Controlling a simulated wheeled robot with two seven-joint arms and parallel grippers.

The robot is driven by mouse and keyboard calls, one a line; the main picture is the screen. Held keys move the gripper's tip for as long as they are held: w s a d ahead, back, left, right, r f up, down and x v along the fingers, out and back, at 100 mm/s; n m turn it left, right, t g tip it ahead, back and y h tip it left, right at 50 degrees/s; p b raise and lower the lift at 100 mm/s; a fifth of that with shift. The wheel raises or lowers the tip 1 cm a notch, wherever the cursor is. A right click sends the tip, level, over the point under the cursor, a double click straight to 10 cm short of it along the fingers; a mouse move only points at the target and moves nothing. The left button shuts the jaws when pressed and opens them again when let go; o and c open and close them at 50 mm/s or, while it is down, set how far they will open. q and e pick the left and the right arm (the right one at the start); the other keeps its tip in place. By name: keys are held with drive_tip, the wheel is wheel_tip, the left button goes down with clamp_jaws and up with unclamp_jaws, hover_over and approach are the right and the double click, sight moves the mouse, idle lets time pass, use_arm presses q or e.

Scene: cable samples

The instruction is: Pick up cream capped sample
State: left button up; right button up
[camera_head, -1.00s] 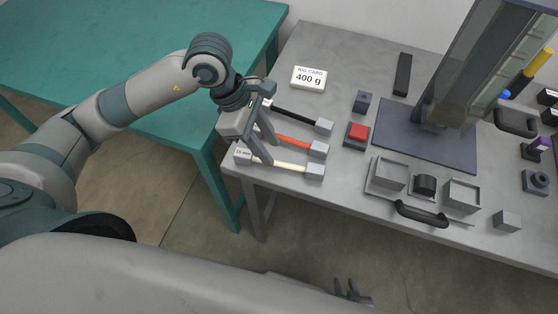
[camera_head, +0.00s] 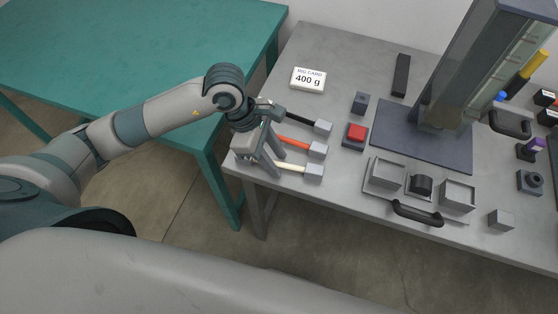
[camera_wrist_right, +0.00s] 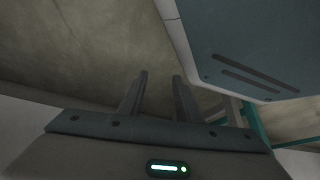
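The cream capped sample (camera_head: 291,167) lies at the table's left front, a pale rod with a grey block cap (camera_head: 314,172) at its right end. Its left end is hidden behind my left gripper (camera_head: 281,167). The left gripper points down with its two fingers apart, over the left part of the cream rod. I cannot tell whether the fingers touch it. An orange sample (camera_head: 296,143) and a black sample (camera_head: 300,120) lie behind it, also with grey caps. My right gripper (camera_wrist_right: 159,74) is open and empty in the right wrist view, away from the samples.
A card reading 400 g (camera_head: 308,80) lies at the back left. A red button block (camera_head: 355,136) stands right of the samples. A tall test machine (camera_head: 470,70), a tray with a black handle (camera_head: 418,214) and a small grey block (camera_head: 501,219) occupy the right. A teal table (camera_head: 130,50) stands left.

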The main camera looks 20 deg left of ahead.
sight(275, 161)
use_arm(q)
clamp_jaws()
use_arm(e)
drive_tip(key=shift+w+a+r, duration=0.2)
drive_tip(key=shift+w+a, duration=0.05)
drive_tip(key=shift+w, duration=0.25)
use_arm(q)
drive_tip(key=shift+r, duration=0.1)
